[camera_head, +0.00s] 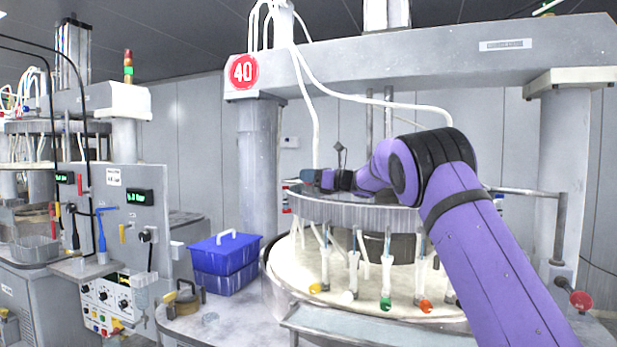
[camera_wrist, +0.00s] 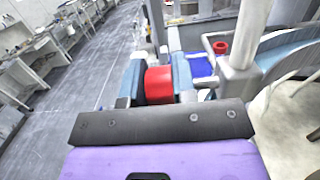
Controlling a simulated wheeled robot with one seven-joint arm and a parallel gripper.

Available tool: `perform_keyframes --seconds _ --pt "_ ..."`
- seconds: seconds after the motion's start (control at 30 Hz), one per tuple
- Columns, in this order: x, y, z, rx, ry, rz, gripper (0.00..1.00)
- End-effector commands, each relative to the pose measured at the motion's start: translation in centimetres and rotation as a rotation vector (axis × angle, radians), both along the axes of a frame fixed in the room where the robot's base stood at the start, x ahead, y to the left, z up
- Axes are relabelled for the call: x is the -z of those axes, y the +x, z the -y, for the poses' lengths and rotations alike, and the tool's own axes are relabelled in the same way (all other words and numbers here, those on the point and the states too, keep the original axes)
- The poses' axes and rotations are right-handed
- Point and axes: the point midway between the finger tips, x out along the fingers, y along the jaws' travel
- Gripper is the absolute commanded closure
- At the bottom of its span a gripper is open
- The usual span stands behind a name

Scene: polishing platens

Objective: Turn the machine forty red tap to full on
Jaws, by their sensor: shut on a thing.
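Machine forty carries a round red sign (camera_head: 243,71) on its upper beam in the head view. My gripper (camera_head: 309,178) is behind the near rim of the machine's raised ring, at its far left side. In the wrist view my gripper (camera_wrist: 158,82) is shut on a red tap (camera_wrist: 158,86), with one blue-grey finger on each side of it. The tap's stem and how far it is turned are hidden by the fingers and wrist. In the head view the held tap cannot be made out.
A second red knob (camera_wrist: 221,47) stands beside a grey post in the wrist view. Another red knob (camera_head: 580,300) is at the machine's right. Blue bins (camera_head: 225,265) sit left of the round platen (camera_head: 300,275). A control panel (camera_head: 113,300) stands further left.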

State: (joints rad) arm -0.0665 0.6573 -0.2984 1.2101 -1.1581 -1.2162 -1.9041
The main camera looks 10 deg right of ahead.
Motion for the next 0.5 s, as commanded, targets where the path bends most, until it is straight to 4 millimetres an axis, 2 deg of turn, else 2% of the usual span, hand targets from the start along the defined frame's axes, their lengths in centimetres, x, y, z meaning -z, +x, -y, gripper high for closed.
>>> perform_keyframes --seconds 0.37,0.4,0.47,0.5 --pt "0.02 -0.03 0.08 0.002 0.024 0.017 0.98" --pt "0.02 -0.02 0.08 0.002 0.024 0.017 0.65" --pt "0.02 -0.02 0.08 0.002 0.024 0.017 0.52" --pt "0.02 -0.02 0.08 0.002 0.024 0.017 0.49"
